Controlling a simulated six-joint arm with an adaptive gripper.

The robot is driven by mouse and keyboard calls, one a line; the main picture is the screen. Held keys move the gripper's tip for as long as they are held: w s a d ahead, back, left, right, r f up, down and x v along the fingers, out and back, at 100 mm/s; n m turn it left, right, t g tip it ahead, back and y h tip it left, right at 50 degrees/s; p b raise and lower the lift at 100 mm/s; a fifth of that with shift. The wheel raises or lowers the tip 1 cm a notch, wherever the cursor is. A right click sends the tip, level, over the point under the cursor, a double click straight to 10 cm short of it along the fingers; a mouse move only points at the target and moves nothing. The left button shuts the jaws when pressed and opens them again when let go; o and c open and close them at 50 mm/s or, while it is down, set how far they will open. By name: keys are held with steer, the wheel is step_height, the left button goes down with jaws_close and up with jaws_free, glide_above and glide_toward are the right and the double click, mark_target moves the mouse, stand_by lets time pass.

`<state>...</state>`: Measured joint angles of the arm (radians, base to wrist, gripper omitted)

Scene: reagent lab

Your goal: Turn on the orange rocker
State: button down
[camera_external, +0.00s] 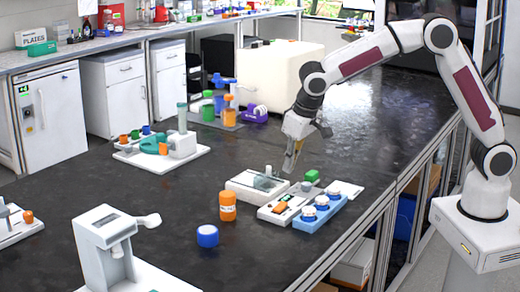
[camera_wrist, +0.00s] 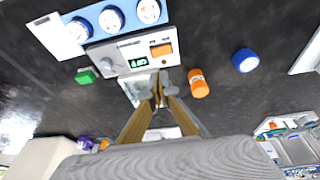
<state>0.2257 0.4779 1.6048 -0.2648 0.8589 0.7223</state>
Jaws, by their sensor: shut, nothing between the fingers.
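The orange rocker (camera_external: 281,207) sits on the top face of a low light-grey control box (camera_external: 266,213) on the dark bench. In the wrist view the rocker (camera_wrist: 161,50) is at the upper middle, beside a green-lit display (camera_wrist: 138,63) and a grey knob (camera_wrist: 106,66). My gripper (camera_external: 291,170) is shut and empty, pointing down above and behind the box, apart from the rocker. In the wrist view my gripper (camera_wrist: 160,92) shows its fingertips below the rocker, over the neighbouring white device. I cannot tell the rocker's on or off position.
A blue rack (camera_external: 333,212) with three white-topped round items stands right of the box. A white device (camera_external: 240,184) stands on its left. An orange bottle (camera_external: 227,207), a blue cap (camera_external: 207,236) and a green block (camera_external: 312,176) are nearby. The front bench is mostly clear.

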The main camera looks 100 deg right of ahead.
glide_toward(283, 204)
steer(key=x, duration=0.5)
steer(key=shift+w+d+f, duration=0.15)
steer(key=shift+w, duration=0.25)
steer(key=shift+f, duration=0.55)
steer(key=shift+s+d+f, duration=0.3)
steer(key=shift+s+f, duration=0.05)
steer(key=shift+f, duration=0.15)
steer(key=shift+w, duration=0.1)
steer(key=shift+w+a, duration=0.1)
steer(key=shift+a, duration=0.05)
